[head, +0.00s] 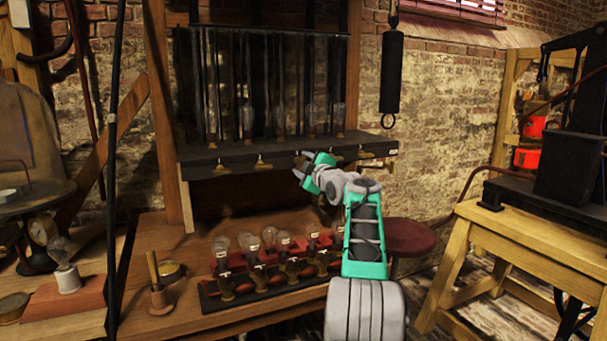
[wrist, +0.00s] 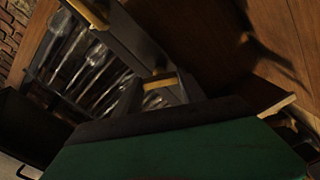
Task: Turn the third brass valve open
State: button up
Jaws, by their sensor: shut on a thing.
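A row of small brass valves lines the front of the dark shelf (head: 235,155). The first brass valve (head: 221,168) and second brass valve (head: 262,163) are at the left, and another brass valve (head: 363,152) is to the right of my gripper. My gripper (head: 300,166) reaches the shelf front from the right, at the third brass valve, and is shut on it. It hides most of that valve in the head view. Brass handles show in the wrist view, one nearer the middle (wrist: 160,82) and one at the top (wrist: 88,12); the handle's turn angle is unclear.
Tall glass tubes (head: 247,115) stand above the shelf. Below, a bench (head: 165,240) carries a rack with several bulbs (head: 283,240). A black cylinder (head: 391,72) hangs at the right of the shelf. A wooden table (head: 520,230) stands further right.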

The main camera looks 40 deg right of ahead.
jog(key=n+b, duration=0.2)
jog(key=n, duration=0.3)
jog(key=shift+n+b, duration=0.35)
jog(key=shift+n, duration=0.05)
dwell(0.3)
jog(key=o, duration=1.4)
jog(key=shift+c, duration=0.2)
jog(key=b+v, duration=0.2)
jog(key=v, duration=0.5)
jog(key=shift+s, duration=0.4)
jog(key=shift+a, duration=0.15)
